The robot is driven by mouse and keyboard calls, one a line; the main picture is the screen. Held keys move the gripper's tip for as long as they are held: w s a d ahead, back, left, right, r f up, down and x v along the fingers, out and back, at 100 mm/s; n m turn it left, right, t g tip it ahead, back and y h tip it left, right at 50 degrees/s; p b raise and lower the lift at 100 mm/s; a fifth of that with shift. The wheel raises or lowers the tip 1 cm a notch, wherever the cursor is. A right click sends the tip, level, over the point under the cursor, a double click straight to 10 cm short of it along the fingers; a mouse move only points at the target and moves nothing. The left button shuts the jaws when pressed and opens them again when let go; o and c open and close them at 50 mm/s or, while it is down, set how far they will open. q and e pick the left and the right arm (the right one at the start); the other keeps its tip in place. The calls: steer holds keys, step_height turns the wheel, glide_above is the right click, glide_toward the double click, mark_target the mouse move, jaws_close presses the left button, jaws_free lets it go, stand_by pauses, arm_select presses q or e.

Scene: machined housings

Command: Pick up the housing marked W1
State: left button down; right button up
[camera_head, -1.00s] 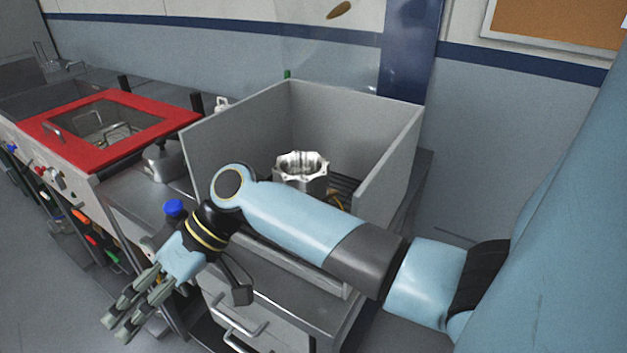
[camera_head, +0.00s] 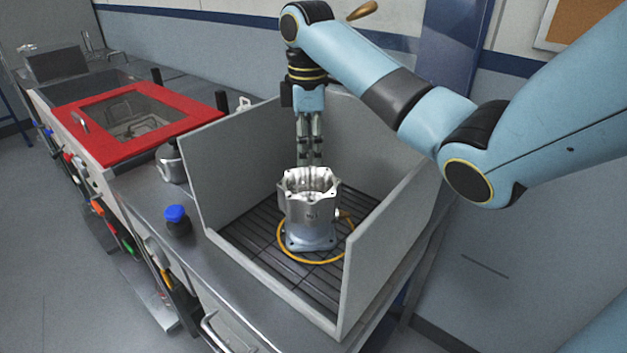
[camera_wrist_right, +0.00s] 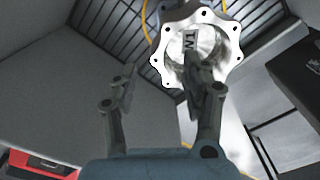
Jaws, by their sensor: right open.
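The housing marked W1 (camera_head: 310,213) is a silvery metal body with a scalloped top flange. It stands upright on the slatted floor of the grey three-walled enclosure. My right gripper (camera_head: 310,160) points down, open and empty, above and behind the housing. In the right wrist view the housing (camera_wrist_right: 199,48) shows its open top and a W1 label, and one finger of my right gripper (camera_wrist_right: 160,85) overlaps it in the picture. Whether that finger touches it I cannot tell. My left gripper is not in view.
The enclosure (camera_head: 250,158) has grey walls at left, back and right. A yellow ring (camera_head: 283,246) lies around the housing's base. A red-framed basin cover (camera_head: 85,142), a metal jug (camera_head: 171,165) and a blue-capped item (camera_head: 177,220) are at left. The enclosure's front is open.

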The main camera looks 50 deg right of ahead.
mark_target(309, 168)
steer(key=shift+f, duration=0.8)
step_height(309, 168, down, 4)
steer(key=shift+s+f+p, duration=0.1)
steer(key=shift+f+p, duration=0.15)
steer(key=shift+p, duration=0.5)
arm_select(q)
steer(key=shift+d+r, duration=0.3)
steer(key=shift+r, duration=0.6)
arm_select(e)
steer(key=shift+f, duration=0.35)
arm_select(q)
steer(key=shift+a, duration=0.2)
arm_select(e)
jaws_close()
steer(key=shift+r, duration=0.1)
